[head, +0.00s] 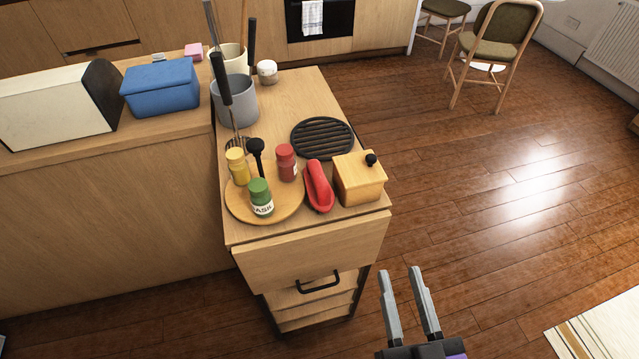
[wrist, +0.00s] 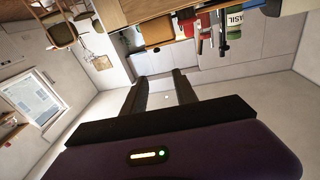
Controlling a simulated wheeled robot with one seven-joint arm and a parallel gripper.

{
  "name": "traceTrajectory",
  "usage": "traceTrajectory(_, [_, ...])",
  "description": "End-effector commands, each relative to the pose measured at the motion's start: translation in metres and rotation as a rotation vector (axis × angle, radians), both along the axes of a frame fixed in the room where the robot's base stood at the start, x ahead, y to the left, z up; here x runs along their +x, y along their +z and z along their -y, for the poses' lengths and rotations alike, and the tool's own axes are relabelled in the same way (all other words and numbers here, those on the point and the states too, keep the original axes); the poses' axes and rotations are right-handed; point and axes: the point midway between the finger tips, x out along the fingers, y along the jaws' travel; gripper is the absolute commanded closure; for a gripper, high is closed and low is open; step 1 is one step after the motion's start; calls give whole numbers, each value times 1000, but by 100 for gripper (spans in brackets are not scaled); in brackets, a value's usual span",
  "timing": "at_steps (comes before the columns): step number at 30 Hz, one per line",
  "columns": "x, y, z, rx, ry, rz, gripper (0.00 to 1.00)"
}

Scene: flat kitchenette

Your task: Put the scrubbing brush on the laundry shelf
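The scrubbing brush appears to be the red, handled object (head: 319,187) on the narrow wooden counter (head: 297,222). It lies near the counter's front end, between a round wooden board (head: 283,209) and a wooden box (head: 362,184). A red object (wrist: 187,23) beside the box also shows in the wrist view, probably the brush. My gripper (head: 401,270) is open and empty, with its fingers apart. It is in front and to the right of the counter, clear of the brush. I cannot make out a laundry shelf in either view.
The round board carries yellow, red and green-capped jars. A black trivet (head: 322,138), a grey utensil pot (head: 236,101) and a small white jar (head: 267,71) stand behind. A blue box (head: 161,88) is at left. Chairs (head: 495,45) stand far right; the floor between is open.

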Motion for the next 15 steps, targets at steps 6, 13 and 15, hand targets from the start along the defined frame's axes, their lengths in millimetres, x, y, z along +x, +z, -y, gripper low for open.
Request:
traceTrajectory(6, [79, 19, -49, -7, 78, 63, 65])
traceTrajectory(13, [140, 24, -96, -49, 146, 52, 65])
traceTrajectory(15, [151, 15, -105, -63, 157, 22, 65])
